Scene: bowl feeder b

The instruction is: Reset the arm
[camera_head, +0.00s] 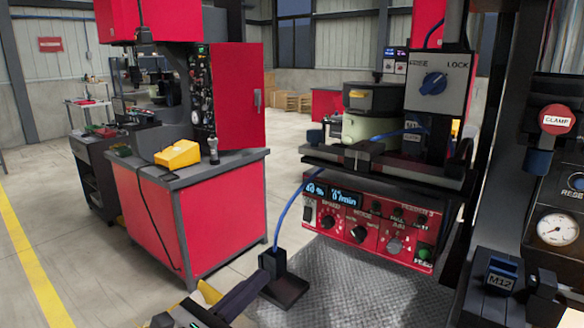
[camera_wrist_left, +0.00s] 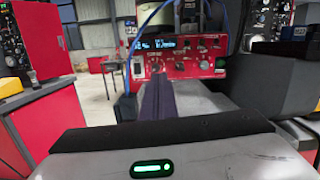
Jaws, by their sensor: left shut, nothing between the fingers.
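My left gripper (camera_head: 262,276) comes in from the bottom of the head view. Its dark fingers are shut together with nothing between them. In the wrist view the closed fingers (camera_wrist_left: 157,82) point forward toward the red feeder control panel. The red control panel (camera_head: 370,218) has a lit blue display, knobs and a green button. It also shows in the wrist view (camera_wrist_left: 182,57). The fingertips appear close to a black block on a foot (camera_head: 285,289); whether they touch it is unclear. My right gripper is not in view.
A LOCK switch box (camera_head: 438,82) and a pressure gauge (camera_head: 557,229) stand at right. A red cabinet (camera_head: 222,215) stands at left. Open floor (camera_head: 70,230) lies further left.

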